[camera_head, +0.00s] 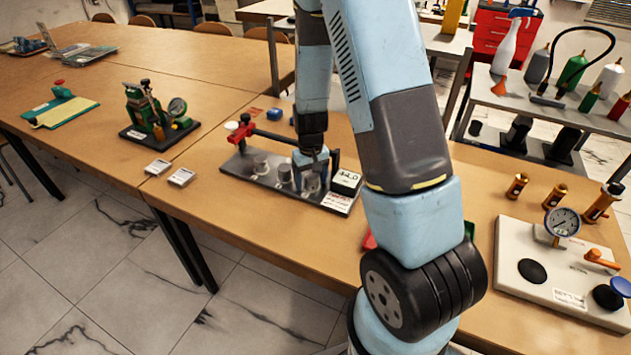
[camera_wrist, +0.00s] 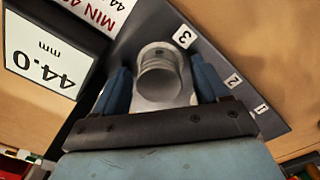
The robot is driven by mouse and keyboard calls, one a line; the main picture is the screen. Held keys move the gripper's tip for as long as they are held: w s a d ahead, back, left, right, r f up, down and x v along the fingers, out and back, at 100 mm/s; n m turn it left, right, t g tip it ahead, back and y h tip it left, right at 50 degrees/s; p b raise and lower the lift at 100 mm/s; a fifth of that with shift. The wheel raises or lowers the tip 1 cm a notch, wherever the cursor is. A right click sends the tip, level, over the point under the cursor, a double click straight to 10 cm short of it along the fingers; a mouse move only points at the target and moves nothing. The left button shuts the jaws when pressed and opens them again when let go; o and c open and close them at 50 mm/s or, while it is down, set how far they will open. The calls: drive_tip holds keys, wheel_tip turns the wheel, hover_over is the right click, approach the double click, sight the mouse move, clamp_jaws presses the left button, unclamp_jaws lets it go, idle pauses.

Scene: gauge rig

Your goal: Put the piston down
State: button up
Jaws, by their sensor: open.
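A grey metal piston (camera_wrist: 158,75) is between my fingers in the wrist view, beside the mark 3 on the dark gauge plate (camera_head: 240,167). It appears to stand on the plate; its lower part is hard to see. My gripper (camera_head: 312,165) is open over the right part of the plate, its blue fingers either side of the piston. In the head view it partly hides this piston. Two more grey pistons, a left one (camera_head: 261,163) and a middle one (camera_head: 285,172), stand on the plate. The display (camera_wrist: 45,47) reads 44.0 mm.
A red-and-black lever (camera_head: 241,131) stands at the plate's back left. Two small white blocks (camera_head: 181,177) lie left of the plate. A green gauge device (camera_head: 152,112) stands farther left. A white pressure rig (camera_head: 545,270) and brass fittings (camera_head: 555,196) are at right. Bare table lies before the plate.

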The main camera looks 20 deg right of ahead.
drive_tip(key=shift+c, duration=0.4)
drive_tip(key=c, duration=1.2)
